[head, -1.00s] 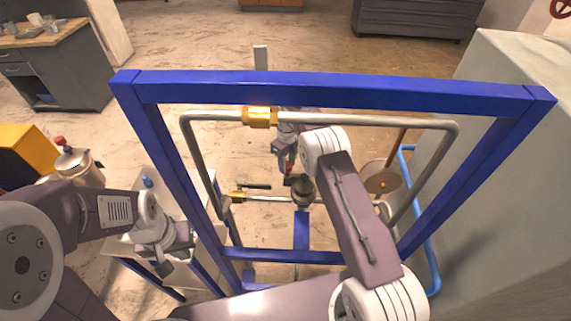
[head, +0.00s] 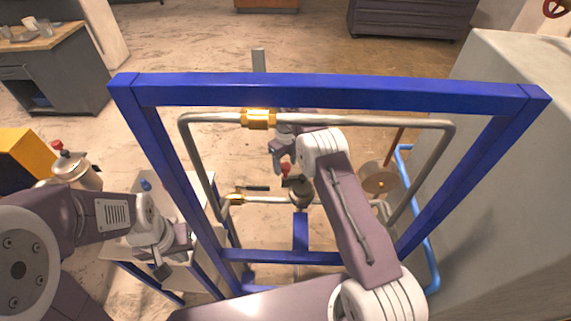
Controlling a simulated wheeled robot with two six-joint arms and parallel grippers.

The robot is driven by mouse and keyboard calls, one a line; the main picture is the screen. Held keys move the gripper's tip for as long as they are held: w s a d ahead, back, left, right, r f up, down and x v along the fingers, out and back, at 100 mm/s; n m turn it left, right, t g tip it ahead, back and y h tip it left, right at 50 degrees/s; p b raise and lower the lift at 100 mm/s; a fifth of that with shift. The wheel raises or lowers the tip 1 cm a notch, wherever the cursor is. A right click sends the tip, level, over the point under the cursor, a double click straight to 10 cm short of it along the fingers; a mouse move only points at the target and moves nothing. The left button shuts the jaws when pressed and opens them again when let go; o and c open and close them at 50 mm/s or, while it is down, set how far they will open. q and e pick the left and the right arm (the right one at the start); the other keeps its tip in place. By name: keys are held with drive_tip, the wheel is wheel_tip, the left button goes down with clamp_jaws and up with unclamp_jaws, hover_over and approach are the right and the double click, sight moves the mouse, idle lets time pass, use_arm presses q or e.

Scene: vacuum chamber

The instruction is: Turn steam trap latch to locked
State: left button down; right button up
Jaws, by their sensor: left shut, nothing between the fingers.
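The steam trap (head: 300,193) is a dark rounded body on the lower pipe inside the blue frame. A small red part (head: 285,169), which looks like its latch handle, stands at its upper left; its exact setting is too small to read. My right gripper (head: 277,164) is just above and left of the red part and looks apart from it. Its fingers are small and partly hidden, so I cannot tell how far they are open. My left gripper (head: 163,270) is shut and empty, left of the frame, over a pale stand.
The blue frame (head: 330,92) surrounds the pipes, and my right arm reaches across it. Brass fittings (head: 258,119) and a black lever (head: 257,188) are close by. A metal pot (head: 77,172) is at left. A large grey block (head: 490,150) bounds the right.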

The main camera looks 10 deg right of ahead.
drive_tip(key=shift+r, duration=0.25)
wheel_tip(320, 180, up, 8)
drive_tip(key=shift+r+b, duration=0.25)
drive_tip(key=shift+b, duration=0.3)
